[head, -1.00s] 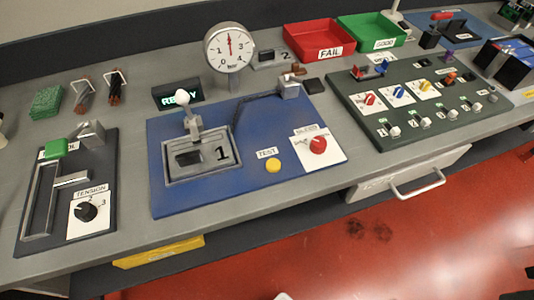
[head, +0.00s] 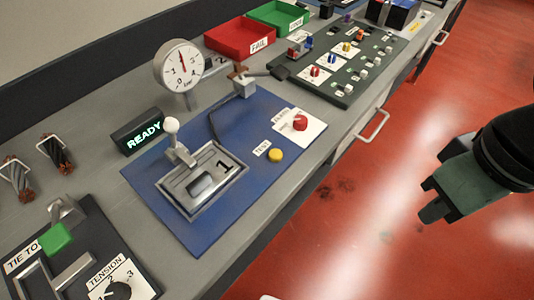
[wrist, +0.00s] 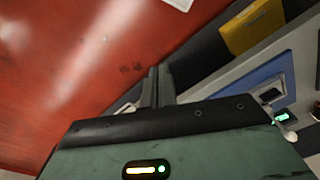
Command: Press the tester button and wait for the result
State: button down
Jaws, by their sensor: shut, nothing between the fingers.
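The yellow test button (head: 275,155) sits on the blue tester board (head: 215,225), beside a label reading TEST. A red knob (head: 300,122) on a white plate is to its right. The display (head: 138,136) reads READY in green, and the round gauge (head: 181,66) stands behind the board with its needle near upright. A dark cell lies in the clamp tray (head: 203,180) marked 1. My gripper (head: 430,203) is shut and empty, over the red floor at the right, well apart from the button. In the wrist view its fingers (wrist: 153,88) are together.
A red FAIL bin (head: 240,40) and a green bin (head: 278,18) stand at the back. A green board with several knobs (head: 345,60) is to the right. A tension board (head: 85,255) is at the front left. A drawer handle (head: 375,127) sticks out from the bench front.

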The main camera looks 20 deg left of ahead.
jog(key=n+t+y+p, duration=0.2)
jog(key=n+y+p, duration=0.6)
jog(key=n+p, duration=0.8)
send_over(281, 156)
jog(key=shift+f+n+b, duration=0.35)
jog(key=shift+n+b, duration=0.1)
jog(key=shift+n, duration=0.15)
notch_tip(281, 156, down, 9)
jog(key=b, duration=0.6)
jog(key=shift+r+b, duration=0.1)
jog(key=shift+b, duration=0.3)
